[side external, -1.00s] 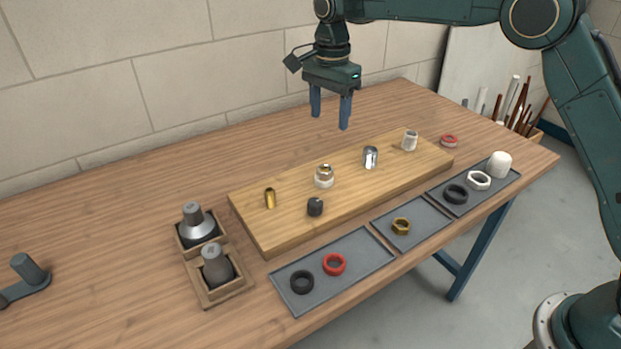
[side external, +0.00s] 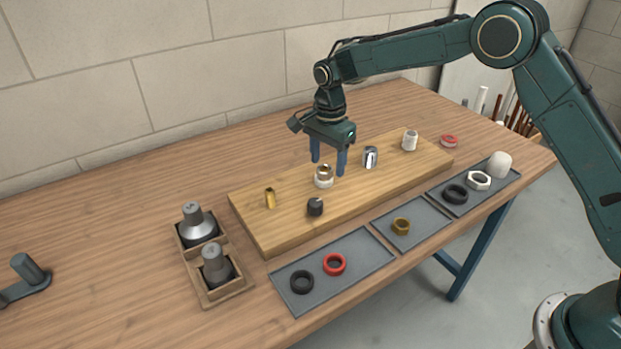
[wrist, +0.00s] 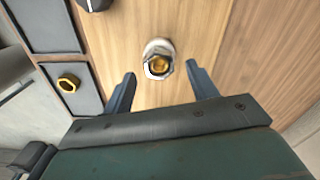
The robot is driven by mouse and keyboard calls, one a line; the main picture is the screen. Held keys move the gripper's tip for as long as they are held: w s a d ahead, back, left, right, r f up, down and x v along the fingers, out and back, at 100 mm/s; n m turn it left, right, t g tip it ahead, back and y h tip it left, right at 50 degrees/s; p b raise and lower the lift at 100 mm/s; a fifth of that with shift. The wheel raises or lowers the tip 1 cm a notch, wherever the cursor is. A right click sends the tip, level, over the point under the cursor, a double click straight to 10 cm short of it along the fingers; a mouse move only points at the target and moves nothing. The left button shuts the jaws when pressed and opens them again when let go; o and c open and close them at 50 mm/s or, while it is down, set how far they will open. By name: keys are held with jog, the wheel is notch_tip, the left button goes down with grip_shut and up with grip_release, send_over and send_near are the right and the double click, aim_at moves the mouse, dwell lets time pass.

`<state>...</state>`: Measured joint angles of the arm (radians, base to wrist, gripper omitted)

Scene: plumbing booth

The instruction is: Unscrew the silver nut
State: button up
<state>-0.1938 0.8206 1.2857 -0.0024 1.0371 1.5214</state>
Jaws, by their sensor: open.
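The silver nut (side external: 323,172) sits on a pale, upright fitting on the wooden board, with a brass-coloured centre. It also shows in the wrist view (wrist: 158,66), just beyond my fingertips and roughly centred between them. My gripper (side external: 328,166) points down over this fitting, with its blue fingers apart and nothing held. The wrist view shows the same open fingers (wrist: 160,73), one to either side of the nut and apart from it. I cannot tell whether the tips are level with the nut.
The board (side external: 268,236) also bears a brass piece (side external: 270,198), a dark knob (side external: 315,206), a chrome piece (side external: 370,157) and a white fitting (side external: 409,141). Grey trays (side external: 345,265) with rings and nuts lie in front. A wooden holder (side external: 228,290) stands left; bare table lies behind.

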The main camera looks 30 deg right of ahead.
jog(key=shift+f, duration=0.5)
jog(key=shift+c, duration=0.2)
jog(key=c, duration=1)
jog(key=shift+c, duration=0.2)
jog(key=n, duration=0.4)
jog(key=shift+w+n, duration=0.15)
jog(key=shift+n, duration=0.15)
jog(key=shift+r+n, duration=0.1)
jog(key=shift+n, duration=0.6)
jog(key=shift+a+n, duration=0.1)
jog(key=shift+n, duration=0.2)
